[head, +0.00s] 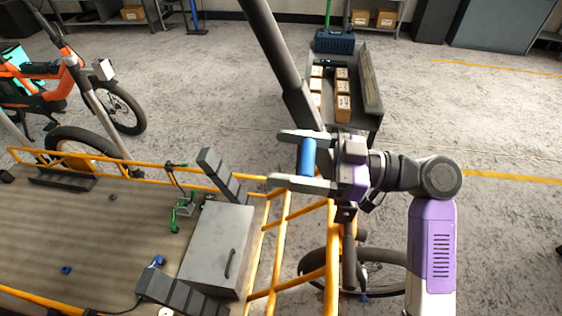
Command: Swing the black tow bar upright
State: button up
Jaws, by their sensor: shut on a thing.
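The black tow bar (272,45) shows in the head view as a thick dark tube. It slants from the top edge down to the right, leaning left, and its lower part passes behind my gripper. My gripper (280,158) points left with a finger on each side of a blue cylindrical grip (308,157) and is shut on it. The blue grip lies close to the tow bar's lower part. How the two join is hidden by the fingers. The bar's top end is out of view.
An orange-railed cargo bed (110,225) with a grey box (218,245) stands at left. A bike wheel (383,272) is below my gripper. A cart (368,80) with several cartons stands behind. An orange bike (45,85) is far left. The floor at right is clear.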

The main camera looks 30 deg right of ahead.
jog(key=s+d+r+t+y+b, duration=0.2)
jog(key=s+d+r+y+b, duration=0.1)
jog(key=s+d+b, duration=0.4)
jog(key=shift+d+r+t+y+b, duration=0.35)
jog(key=shift+d+t+y+b, duration=0.05)
jog(key=shift+d+b, duration=0.8)
jog(key=o, duration=1.8)
jog(key=shift+w, duration=0.1)
jog(key=shift+d+f, duration=0.1)
jog(key=v, duration=0.7)
jog(key=shift+s+d+b, duration=0.2)
jog(key=shift+b, duration=0.25)
jog(key=shift+f, duration=0.15)
